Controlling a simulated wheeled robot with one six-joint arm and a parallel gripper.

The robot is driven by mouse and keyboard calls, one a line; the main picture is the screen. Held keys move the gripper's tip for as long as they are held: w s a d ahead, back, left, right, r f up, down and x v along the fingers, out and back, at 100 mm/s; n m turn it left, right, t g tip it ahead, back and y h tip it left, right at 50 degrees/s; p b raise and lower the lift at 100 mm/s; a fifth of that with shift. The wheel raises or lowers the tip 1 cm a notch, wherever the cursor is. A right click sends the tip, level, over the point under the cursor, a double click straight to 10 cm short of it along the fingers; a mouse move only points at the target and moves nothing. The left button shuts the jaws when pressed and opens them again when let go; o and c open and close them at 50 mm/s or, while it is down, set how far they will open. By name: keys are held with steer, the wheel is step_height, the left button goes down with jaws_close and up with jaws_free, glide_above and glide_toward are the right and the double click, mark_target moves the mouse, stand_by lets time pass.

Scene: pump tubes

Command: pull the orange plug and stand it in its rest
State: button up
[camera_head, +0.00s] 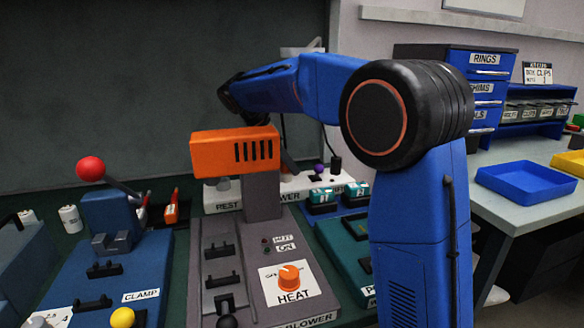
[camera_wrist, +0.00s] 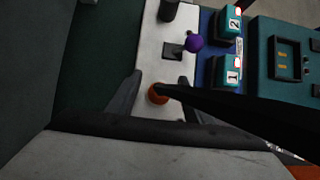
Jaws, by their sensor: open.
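The orange plug (camera_wrist: 156,94) shows in the wrist view as a small round orange top over the white strip (camera_wrist: 150,45). My gripper (camera_wrist: 161,78) is open, with one finger on each side of it. A gap shows at the left finger; whether the right finger touches is hidden. A thick black length, perhaps a cord, crosses from the plug to the lower right. In the head view the white strip (camera_head: 297,184) carries a REST label at its left end. The orange blower head hides my gripper and the plug there. I cannot make out the rest itself.
The orange blower head (camera_head: 235,151) on its grey post stands in front of the strip. A purple knob (camera_wrist: 195,42), a dark square (camera_wrist: 172,50) and a black plug (camera_wrist: 169,10) lie farther along it. Teal blocks (camera_wrist: 230,68) stand to the right. The blue clamp (camera_head: 108,215) stands left.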

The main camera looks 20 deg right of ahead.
steer(key=shift+x, duration=1.1)
steer(key=shift+c, duration=0.7)
jaws_close()
steer(key=shift+r, duration=0.85)
steer(key=shift+r, duration=1.9)
